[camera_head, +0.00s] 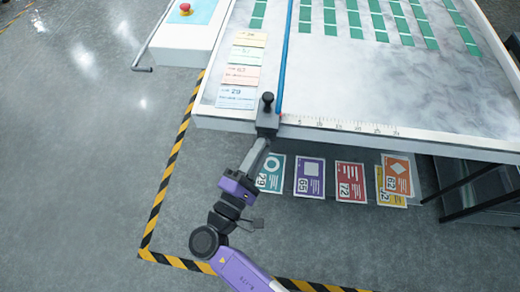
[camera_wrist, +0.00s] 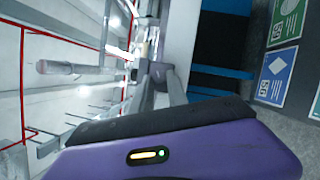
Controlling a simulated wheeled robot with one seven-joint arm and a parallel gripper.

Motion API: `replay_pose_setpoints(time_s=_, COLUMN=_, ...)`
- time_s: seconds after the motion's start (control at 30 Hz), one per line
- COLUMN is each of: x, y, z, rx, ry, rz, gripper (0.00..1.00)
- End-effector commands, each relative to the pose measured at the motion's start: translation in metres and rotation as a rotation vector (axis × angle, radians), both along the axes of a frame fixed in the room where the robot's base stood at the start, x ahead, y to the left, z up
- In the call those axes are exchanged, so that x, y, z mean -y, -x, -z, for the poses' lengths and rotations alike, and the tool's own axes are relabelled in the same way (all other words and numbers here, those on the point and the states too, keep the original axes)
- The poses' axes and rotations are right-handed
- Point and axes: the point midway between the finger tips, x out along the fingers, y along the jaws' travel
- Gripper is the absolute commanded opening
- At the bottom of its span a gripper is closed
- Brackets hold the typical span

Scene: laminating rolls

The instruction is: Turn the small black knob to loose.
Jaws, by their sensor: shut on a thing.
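A dark block (camera_head: 267,122) sits at the table's front edge, at the near end of a long blue bar (camera_head: 287,50). An upright black handle with a rounded top (camera_head: 267,98) stands on the block. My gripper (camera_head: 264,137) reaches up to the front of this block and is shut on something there. I take that to be the small black knob, which the fingers and block hide, so its turn position cannot be told. In the wrist view my gripper (camera_wrist: 168,78) shows its grey fingers close together against the block.
The white table (camera_head: 240,122) holds several coloured note cards (camera_head: 240,75) at the left and rows of green pieces (camera_head: 380,20) at the back. A panel with a red button (camera_head: 185,8) stands at the upper left. Numbered sheets (camera_head: 310,177) lie below the front edge. The left floor is clear.

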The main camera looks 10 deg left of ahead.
Motion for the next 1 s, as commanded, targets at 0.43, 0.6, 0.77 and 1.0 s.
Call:
replay_pose_setpoints(time_s=0.43, x=-0.001, y=0.0, z=0.001, rx=-0.001, ry=-0.001, rz=-0.004, gripper=0.41)
replay_pose_setpoints(time_s=0.6, x=-0.001, y=0.0, z=0.0, rx=0.0, ry=-0.001, rz=-0.002, gripper=0.41)
replay_pose_setpoints(time_s=0.77, x=-0.002, y=0.004, z=0.001, rx=0.0, ry=-0.001, rz=-0.002, gripper=0.41)
replay_pose_setpoints(time_s=1.0, x=-0.016, y=0.035, z=0.008, rx=0.0, ry=-0.001, rz=-0.005, gripper=0.41)
